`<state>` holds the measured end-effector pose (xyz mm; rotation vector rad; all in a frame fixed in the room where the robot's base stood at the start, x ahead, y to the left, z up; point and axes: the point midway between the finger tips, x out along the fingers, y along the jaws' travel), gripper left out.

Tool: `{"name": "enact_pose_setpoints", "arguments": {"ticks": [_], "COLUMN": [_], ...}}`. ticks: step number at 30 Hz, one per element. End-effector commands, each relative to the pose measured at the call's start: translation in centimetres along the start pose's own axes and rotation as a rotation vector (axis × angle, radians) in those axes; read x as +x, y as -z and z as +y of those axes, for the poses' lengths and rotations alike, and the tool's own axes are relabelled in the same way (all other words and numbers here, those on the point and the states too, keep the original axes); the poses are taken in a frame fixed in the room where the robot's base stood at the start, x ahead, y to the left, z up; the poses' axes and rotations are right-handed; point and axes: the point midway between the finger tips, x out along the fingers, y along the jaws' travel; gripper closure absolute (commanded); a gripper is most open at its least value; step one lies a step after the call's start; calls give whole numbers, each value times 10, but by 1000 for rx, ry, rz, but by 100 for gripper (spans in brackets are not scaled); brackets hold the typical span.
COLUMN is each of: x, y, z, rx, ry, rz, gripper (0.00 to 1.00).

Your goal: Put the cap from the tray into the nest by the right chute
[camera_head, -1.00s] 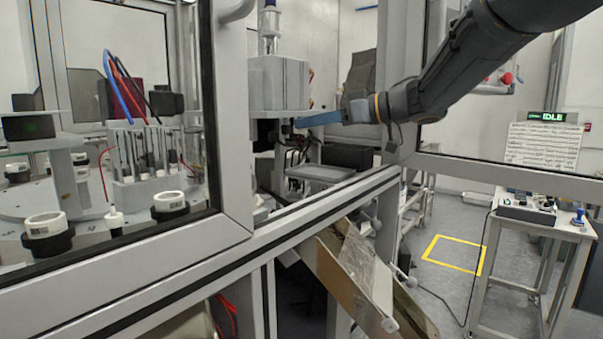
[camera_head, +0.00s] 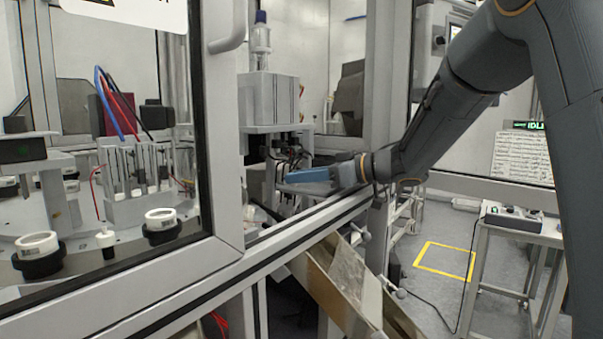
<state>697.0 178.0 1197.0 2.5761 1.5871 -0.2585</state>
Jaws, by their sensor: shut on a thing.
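My gripper (camera_head: 287,177), with long blue fingers, reaches left through the opening of the machine. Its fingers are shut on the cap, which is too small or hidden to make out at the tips. A flat grey plate (camera_head: 310,188) lies just below and behind the fingers; I cannot tell whether they touch it. A sloping metal chute (camera_head: 345,268) comes out below the frame rail, lower than my gripper. I cannot pick out the nest or the tray with certainty.
The frame rail (camera_head: 270,245) and an upright post (camera_head: 382,110) bound the opening close to my arm. A grey press unit (camera_head: 267,100) stands above and left of the fingers. White rings in black holders (camera_head: 160,222) sit behind the left pane. A side table (camera_head: 520,232) stands at right.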

Motion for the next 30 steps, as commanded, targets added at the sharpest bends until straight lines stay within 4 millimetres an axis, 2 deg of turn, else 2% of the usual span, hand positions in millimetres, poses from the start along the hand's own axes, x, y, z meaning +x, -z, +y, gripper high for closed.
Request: {"name": "enact_pose_setpoints", "arguments": {"ticks": [11, 12, 15, 30], "x": [1, 1, 1, 2], "y": [-4, -5, -4, -6], "z": [0, 0, 0, 1], "rx": [1, 0, 0, -2], "ry": [0, 0, 0, 0], "rz": [-1, 0, 0, 1], "gripper": [85, 74, 58, 57]}}
